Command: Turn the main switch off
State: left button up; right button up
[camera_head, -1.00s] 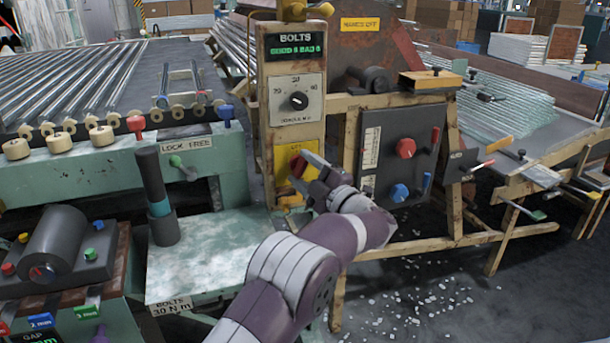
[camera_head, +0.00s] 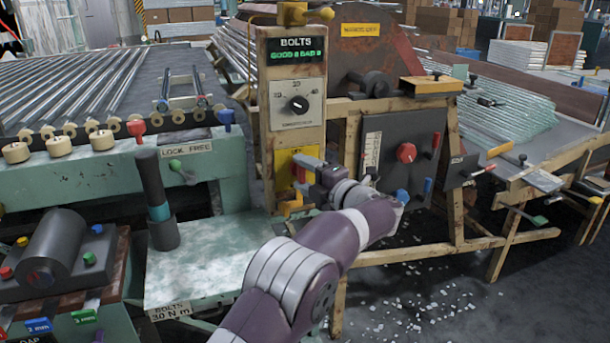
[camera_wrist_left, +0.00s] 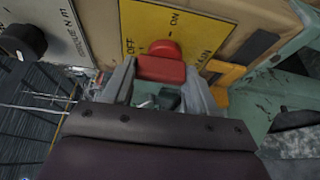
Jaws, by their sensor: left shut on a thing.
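The main switch is a red handle (camera_wrist_left: 161,69) with a rounded red hub on a yellow plate (camera_wrist_left: 185,27) marked OFF, ON and MAIN. My left gripper (camera_wrist_left: 160,78) is shut on the red handle, with one grey finger on each side. In the head view the left gripper (camera_head: 303,174) is at the plate's front. I cannot tell exactly which mark the handle points to. My right gripper is out of view.
Above the plate is a black dial (camera_head: 298,103) under a BOLTS display (camera_head: 296,50). To the right, a dark panel (camera_head: 425,133) carries a red knob (camera_head: 406,152) and a blue knob (camera_head: 402,196). A pale green bench (camera_head: 215,270) with a dark upright tool (camera_head: 157,200) stands left.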

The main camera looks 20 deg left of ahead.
pick_arm(q)
jog(key=shift+f, duration=0.15)
jog(key=o, duration=1.1)
jog(key=shift+c, duration=0.2)
jog(key=shift+d, duration=0.1)
jog(key=p+v, duration=0.3)
jog(key=v, duration=0.9)
jog(key=shift+s+d, duration=0.15)
jog(key=shift+d, duration=0.1)
